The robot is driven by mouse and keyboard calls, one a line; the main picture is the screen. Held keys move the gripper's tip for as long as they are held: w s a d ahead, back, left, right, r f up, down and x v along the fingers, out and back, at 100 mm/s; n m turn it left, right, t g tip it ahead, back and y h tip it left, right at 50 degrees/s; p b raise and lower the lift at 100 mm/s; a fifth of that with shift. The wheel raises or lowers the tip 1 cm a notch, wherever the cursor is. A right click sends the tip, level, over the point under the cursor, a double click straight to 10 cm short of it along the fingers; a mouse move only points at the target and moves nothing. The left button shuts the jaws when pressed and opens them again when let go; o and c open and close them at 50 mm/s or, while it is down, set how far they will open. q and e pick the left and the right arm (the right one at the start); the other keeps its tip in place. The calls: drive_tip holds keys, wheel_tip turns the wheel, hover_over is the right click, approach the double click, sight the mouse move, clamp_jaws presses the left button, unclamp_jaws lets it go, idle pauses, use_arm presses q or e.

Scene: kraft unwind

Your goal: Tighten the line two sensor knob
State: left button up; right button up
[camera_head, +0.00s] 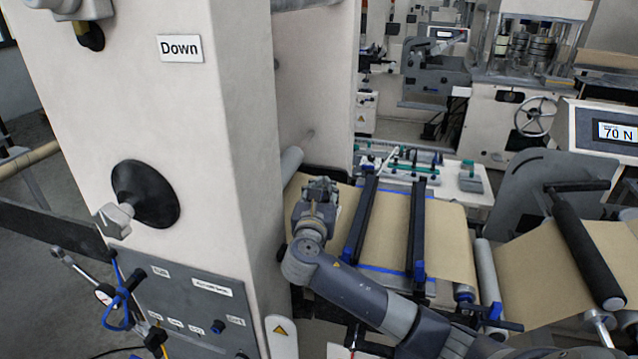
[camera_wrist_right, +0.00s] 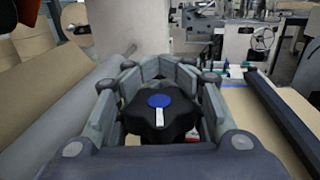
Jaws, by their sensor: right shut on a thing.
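My right gripper (camera_head: 319,190) is over the brown paper web, beside the tall light machine column. In the right wrist view, my right gripper (camera_wrist_right: 160,95) has its fingers closed around a black lobed knob (camera_wrist_right: 158,118). In the head view the gripper hides the knob. My left gripper is not in view.
Two dark bars (camera_head: 364,215) cross the brown paper web (camera_head: 449,240) right of my gripper. The light column (camera_head: 243,120) stands close on the left, with a "Down" label. A display (camera_head: 618,132) at right reads 70 N.

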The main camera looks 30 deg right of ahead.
drive_tip(key=shift+s+d+r+m+g+h+p, duration=0.1)
drive_tip(key=shift+r+m+g+h+p, duration=0.1)
drive_tip(key=shift+m+g+h, duration=0.25)
drive_tip(key=shift+s+d+r+m+g+h+p, duration=0.1)
drive_tip(key=shift+m+g+h+p, duration=0.05)
drive_tip(key=shift+m+g+h, duration=0.3)
drive_tip(key=shift+g, duration=0.3)
drive_tip(key=o, duration=1.1)
drive_tip(key=shift+o, duration=0.2)
drive_tip(key=shift+a, duration=0.1)
drive_tip(key=shift+f, duration=0.15)
wheel_tip(320, 180, up, 10)
